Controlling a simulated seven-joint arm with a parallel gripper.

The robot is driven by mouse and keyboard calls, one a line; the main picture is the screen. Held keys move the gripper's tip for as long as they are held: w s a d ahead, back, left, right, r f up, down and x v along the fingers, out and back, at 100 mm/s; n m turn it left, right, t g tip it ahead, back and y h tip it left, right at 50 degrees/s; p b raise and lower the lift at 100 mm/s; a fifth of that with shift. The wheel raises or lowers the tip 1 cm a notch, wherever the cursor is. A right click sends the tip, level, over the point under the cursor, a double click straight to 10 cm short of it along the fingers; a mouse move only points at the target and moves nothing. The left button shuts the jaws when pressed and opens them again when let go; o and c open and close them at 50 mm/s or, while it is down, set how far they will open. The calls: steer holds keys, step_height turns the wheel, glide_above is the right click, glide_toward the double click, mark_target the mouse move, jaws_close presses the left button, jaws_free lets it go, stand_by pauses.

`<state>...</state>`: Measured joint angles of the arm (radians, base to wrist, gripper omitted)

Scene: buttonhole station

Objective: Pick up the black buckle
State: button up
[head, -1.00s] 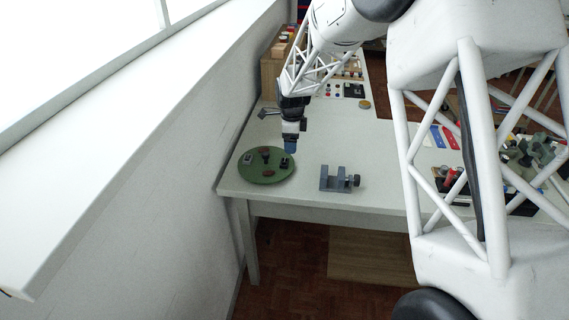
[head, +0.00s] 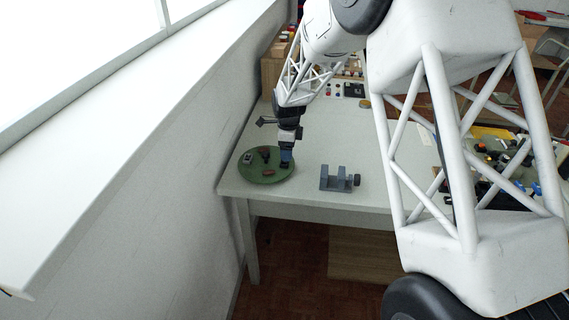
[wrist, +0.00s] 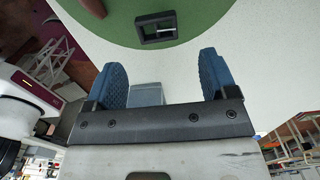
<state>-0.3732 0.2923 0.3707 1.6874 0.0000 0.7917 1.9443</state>
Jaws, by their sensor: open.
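The black buckle (wrist: 156,17) is a small rectangular frame lying flat on the green round mat (wrist: 205,12), near its edge, in the wrist view. My gripper (wrist: 164,75) has two blue pads spread apart with nothing held between them. The buckle shows beyond the fingertips, roughly in line with the gap. In the head view my gripper (head: 286,163) points down over the right part of the green mat (head: 249,177) and hides most or all of the buckle there. I cannot tell the exact height of the fingertips above the mat.
The mat also bears a reddish-brown oval piece (head: 268,173), a dark piece (head: 264,153) and a grey piece (head: 247,158). A grey clamp (head: 337,180) stands right of the mat. The white table (head: 345,133) is clear behind the clamp.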

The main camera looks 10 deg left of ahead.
mark_target(285, 163)
steer(key=shift+f, duration=0.1)
steer(key=shift+f, duration=2.55)
steer(key=shift+s, duration=0.1)
steer(key=shift+c, duration=0.2)
steer(key=c, duration=1)
